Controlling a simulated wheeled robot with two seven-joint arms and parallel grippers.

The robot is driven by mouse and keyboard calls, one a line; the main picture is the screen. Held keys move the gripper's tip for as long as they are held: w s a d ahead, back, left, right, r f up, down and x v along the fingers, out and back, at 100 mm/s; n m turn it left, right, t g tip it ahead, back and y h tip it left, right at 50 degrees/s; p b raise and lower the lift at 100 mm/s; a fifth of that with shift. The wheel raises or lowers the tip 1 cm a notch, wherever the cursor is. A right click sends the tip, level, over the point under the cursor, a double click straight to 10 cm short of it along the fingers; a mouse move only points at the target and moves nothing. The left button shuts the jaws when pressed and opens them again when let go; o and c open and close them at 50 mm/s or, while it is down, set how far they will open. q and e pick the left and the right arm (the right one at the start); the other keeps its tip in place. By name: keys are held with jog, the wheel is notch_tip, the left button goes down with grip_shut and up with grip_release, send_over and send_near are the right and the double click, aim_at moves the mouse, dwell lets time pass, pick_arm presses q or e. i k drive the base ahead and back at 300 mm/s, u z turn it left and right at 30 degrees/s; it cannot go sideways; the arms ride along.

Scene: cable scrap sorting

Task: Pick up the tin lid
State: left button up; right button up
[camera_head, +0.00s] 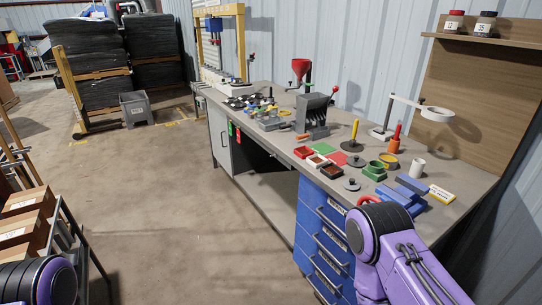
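Two small round grey pieces with knobs, both lid-like, lie on the grey workbench (440,190). One grey knobbed disc (351,185) is near the bench's front edge. The other, darker knobbed disc (356,161) lies farther back, beside a red square. I cannot tell for sure which is the tin lid. My purple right arm comes in at the lower right and covers the bench's near front corner. A purple and black part of my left arm shows at the lower left.
Small trays (317,160), a green cup (374,170), a white cylinder (417,168) and a blue vise-like tool (406,193) crowd the lids. A grey machine (312,115) stands farther left. Blue drawers (322,235) are below. Open floor lies left.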

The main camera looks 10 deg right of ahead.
aim_at(356, 161)
jog(key=u, duration=0.55)
jog(key=i, duration=0.9)
jog(key=z, duration=1)
